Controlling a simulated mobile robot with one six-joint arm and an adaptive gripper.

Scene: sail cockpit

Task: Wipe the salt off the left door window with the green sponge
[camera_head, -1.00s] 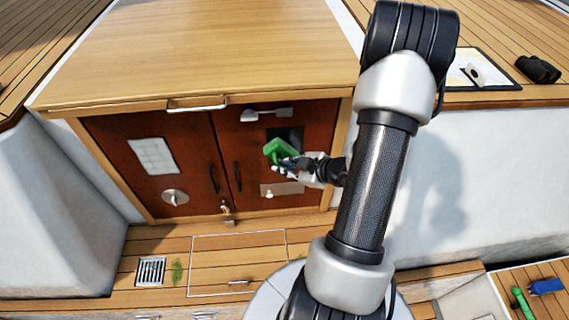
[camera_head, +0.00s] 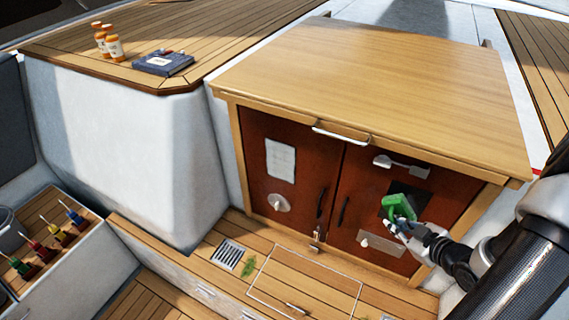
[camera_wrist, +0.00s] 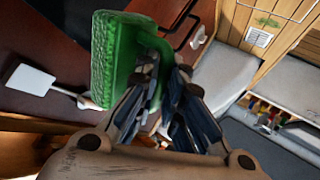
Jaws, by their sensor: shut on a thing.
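The left door window (camera_head: 281,160) is a whitish, clouded pane on the left red-brown cabinet door (camera_head: 262,185) in the head view. My gripper (camera_head: 400,222) is in front of the right door, well to the right of that pane. It is shut on the green sponge (camera_head: 399,205), which also shows in the wrist view (camera_wrist: 112,62) at the fingers (camera_wrist: 165,100). The sponge overlaps the dark right door window (camera_head: 425,205); I cannot tell whether it touches it. The left window is unobstructed in the head view.
A pale fixture (camera_head: 400,165) sits above the right window. Dark handles (camera_head: 342,211) and a round white knob (camera_head: 277,202) stick out from the doors. A caddy (camera_head: 55,245) with colored handles stands at lower left.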

